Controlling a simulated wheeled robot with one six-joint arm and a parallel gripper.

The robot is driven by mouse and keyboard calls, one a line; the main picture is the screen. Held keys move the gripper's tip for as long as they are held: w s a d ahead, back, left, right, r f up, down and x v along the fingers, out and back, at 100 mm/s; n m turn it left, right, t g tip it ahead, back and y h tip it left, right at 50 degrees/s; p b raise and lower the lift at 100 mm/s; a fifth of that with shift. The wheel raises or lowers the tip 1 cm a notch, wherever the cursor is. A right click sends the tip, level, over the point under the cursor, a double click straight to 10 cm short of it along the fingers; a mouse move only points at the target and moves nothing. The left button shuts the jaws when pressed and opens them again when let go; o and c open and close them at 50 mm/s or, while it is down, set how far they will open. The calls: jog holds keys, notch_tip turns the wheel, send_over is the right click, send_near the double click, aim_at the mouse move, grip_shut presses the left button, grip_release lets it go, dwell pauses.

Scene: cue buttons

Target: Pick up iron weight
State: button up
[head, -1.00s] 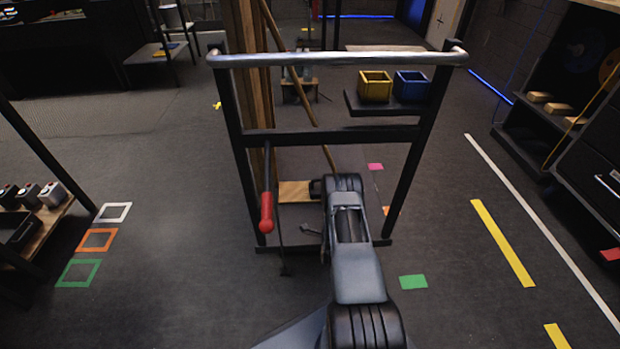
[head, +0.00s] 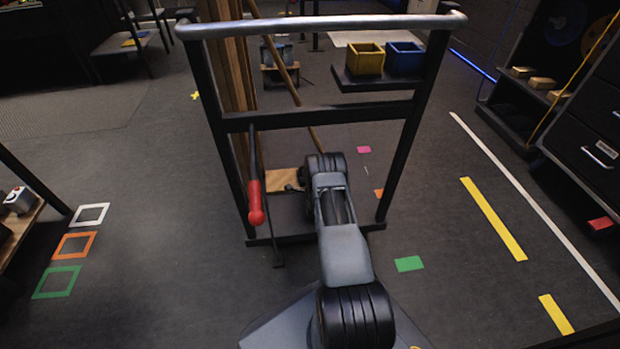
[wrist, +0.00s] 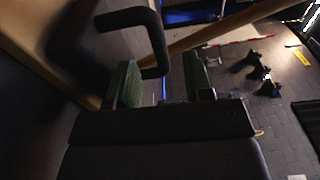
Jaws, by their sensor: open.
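My gripper (wrist: 161,68) is open in the wrist view, with a green-padded finger on each side. A thick dark bent bar, like a handle (wrist: 158,38), reaches down to the gap between the fingertips. I cannot tell whether it belongs to the iron weight or whether it touches a finger. No iron weight is clearly recognisable in either view. In the head view my arm reaches forward into the lower part of a dark frame, and the fingers cannot be made out there.
The dark frame has a pale top rail (head: 320,26) and a red-handled lever (head: 255,203). A drawer cabinet (head: 598,135) is at right. Floor with coloured marks is open on both sides.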

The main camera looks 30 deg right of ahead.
jog(key=shift+b+x, duration=0.85)
jog(key=shift+x, duration=1.1)
grip_shut()
jog(key=shift+w+r, duration=0.2)
jog(key=shift+r, duration=0.15)
